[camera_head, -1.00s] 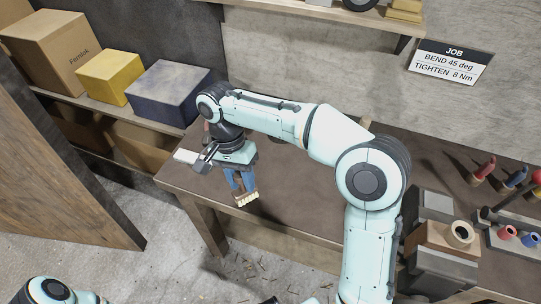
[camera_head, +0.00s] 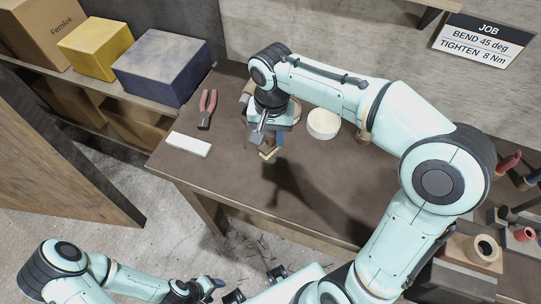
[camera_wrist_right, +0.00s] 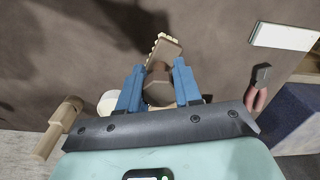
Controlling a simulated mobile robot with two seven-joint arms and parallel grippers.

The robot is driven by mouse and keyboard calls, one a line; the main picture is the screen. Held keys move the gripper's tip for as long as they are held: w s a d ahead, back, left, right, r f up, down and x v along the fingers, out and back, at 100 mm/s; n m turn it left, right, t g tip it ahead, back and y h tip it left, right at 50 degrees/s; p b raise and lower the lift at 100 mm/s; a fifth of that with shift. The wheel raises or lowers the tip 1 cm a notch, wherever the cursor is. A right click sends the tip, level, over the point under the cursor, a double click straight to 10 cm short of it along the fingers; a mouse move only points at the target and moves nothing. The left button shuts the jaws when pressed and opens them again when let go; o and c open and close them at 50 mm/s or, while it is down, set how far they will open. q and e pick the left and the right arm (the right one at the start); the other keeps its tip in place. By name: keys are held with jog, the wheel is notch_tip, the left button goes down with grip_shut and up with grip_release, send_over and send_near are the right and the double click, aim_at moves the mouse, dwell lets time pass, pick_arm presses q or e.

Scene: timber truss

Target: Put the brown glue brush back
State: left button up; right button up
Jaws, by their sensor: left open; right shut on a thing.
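The brown glue brush (camera_wrist_right: 168,48) is between the blue fingers of my right gripper (camera_wrist_right: 158,82) in the right wrist view, its pale bristles pointing away from the palm. In the head view my right gripper (camera_head: 265,140) is shut on it above the brown workbench (camera_head: 230,165). The brush's bristle end (camera_head: 268,153) shows just below the fingers there; the rest is mostly hidden by the wrist. My left gripper (camera_head: 212,288) is open and empty at the bottom of the head view, in front of the bench.
A white block (camera_head: 188,144) and red-handled pliers (camera_head: 207,108) lie left of my right gripper. A round white tub or roll (camera_head: 323,124) stands to its right. A blue-grey box (camera_head: 167,72) is on the left shelf. The bench front is mostly clear.

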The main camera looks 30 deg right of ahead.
aim_at(270, 145)
notch_tip(270, 145, down, 5)
jog(key=shift+w+r, duration=0.15)
jog(key=shift+r, duration=0.05)
jog(key=shift+f+b, duration=0.45)
jog(key=shift+f, duration=1.8)
pick_arm(q)
jog(key=shift+s+f, duration=0.35)
jog(key=shift+f, duration=0.35)
pick_arm(e)
jog(key=o, duration=0.9)
jog(key=shift+o, duration=0.2)
notch_tip(270, 145, up, 12)
jog(key=shift+d+r+p, duration=0.1)
jog(key=shift+p, duration=0.75)
pick_arm(q)
jog(key=shift+w+r, duration=0.7)
jog(key=shift+r, duration=0.35)
